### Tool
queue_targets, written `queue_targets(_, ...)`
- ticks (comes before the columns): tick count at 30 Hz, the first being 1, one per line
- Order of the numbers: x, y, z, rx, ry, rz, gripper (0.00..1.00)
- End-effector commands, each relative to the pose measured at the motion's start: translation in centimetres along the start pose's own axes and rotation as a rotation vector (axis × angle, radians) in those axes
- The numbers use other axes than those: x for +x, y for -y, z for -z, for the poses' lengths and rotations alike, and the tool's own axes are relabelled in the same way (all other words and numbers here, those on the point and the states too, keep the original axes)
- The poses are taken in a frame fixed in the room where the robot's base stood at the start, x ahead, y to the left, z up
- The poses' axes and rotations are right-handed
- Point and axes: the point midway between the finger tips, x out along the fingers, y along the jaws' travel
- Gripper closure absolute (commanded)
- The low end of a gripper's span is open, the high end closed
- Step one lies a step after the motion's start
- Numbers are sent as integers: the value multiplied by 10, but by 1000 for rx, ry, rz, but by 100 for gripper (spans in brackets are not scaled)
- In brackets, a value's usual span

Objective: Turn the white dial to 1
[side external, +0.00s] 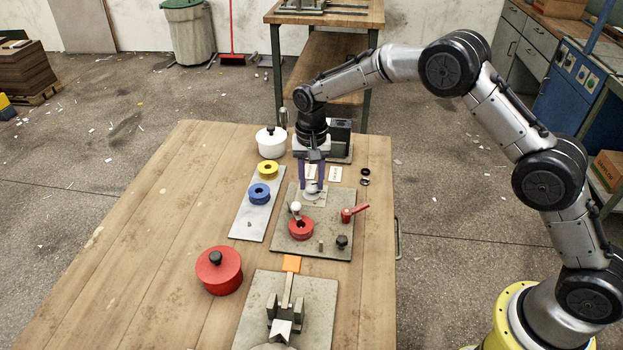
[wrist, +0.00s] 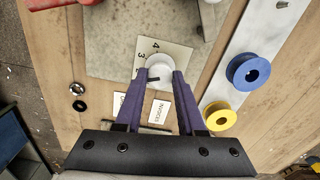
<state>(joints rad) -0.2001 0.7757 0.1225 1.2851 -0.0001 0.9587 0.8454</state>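A dark mark shows on the dial's lower left. In the side external view the dial (side external: 312,190) is just below my gripper (side external: 312,182). My gripper (wrist: 160,72) points down with its purple fingers apart, one on either side of the dial. I cannot tell whether they touch it.
Blue (side external: 259,194) and yellow (side external: 268,170) spools stand on a strip at left. A white pot (side external: 271,142) and red pot (side external: 219,270) stand nearby.

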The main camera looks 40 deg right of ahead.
Motion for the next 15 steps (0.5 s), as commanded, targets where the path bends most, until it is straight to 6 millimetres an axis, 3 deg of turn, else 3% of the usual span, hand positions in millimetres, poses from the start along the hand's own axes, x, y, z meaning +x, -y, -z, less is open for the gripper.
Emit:
queue_targets(1,0,0,0,0,0,0,86)
queue_targets(4,0,0,0,0,0,0,100)
queue_targets(15,-1,0,0,-38,-1,1,100)
